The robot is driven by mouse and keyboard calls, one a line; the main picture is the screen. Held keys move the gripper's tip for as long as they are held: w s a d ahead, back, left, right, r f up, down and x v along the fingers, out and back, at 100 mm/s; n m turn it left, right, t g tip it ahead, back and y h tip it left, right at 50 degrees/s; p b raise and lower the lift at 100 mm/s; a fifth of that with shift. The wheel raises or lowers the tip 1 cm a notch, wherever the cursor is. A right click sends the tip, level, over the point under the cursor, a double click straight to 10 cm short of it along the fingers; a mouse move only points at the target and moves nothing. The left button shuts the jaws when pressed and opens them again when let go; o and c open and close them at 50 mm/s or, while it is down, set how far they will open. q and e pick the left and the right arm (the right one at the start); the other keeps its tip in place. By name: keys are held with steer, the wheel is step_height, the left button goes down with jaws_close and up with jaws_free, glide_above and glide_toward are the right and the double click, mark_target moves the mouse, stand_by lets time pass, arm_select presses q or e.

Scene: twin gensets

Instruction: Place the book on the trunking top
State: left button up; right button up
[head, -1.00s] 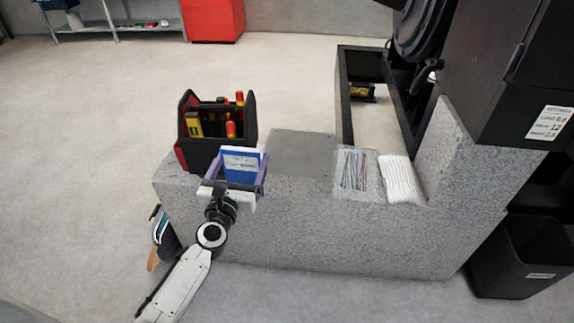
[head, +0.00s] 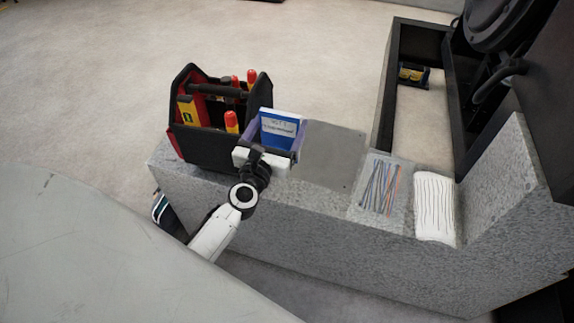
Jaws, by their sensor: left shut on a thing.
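A blue book (head: 281,128) with a pale label on its cover stands tilted between the fingers of my left gripper (head: 268,147), which is shut on it. The gripper holds it over the speckled grey ledge, just right of the toolbox. A flat, plain grey panel (head: 331,156), which looks like the trunking top, lies on the ledge just right of the book. Its visible surface is bare. I cannot tell whether the book touches the ledge or the panel. My right gripper is out of view.
A black and red toolbox (head: 199,146) with tools stands at the ledge's left end. Right of the panel lie a clear bag of cable ties (head: 379,187) and a white ribbed pad (head: 434,206). A raised block (head: 495,165) and black machinery bound the right side.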

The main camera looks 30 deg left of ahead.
mark_target(279, 141)
arm_select(q)
step_height(279, 141, down, 5)
steer(key=b, duration=0.3)
step_height(279, 141, down, 3)
steer(key=b, duration=0.3)
steer(key=shift+f, duration=0.15)
steer(key=shift+f+b, duration=0.25)
steer(key=shift+b, duration=0.15)
step_height(279, 141, down, 4)
steer(key=b, duration=0.4)
steer(key=shift+w+f, duration=0.1)
steer(key=shift+f, duration=0.05)
steer(key=o, duration=0.9)
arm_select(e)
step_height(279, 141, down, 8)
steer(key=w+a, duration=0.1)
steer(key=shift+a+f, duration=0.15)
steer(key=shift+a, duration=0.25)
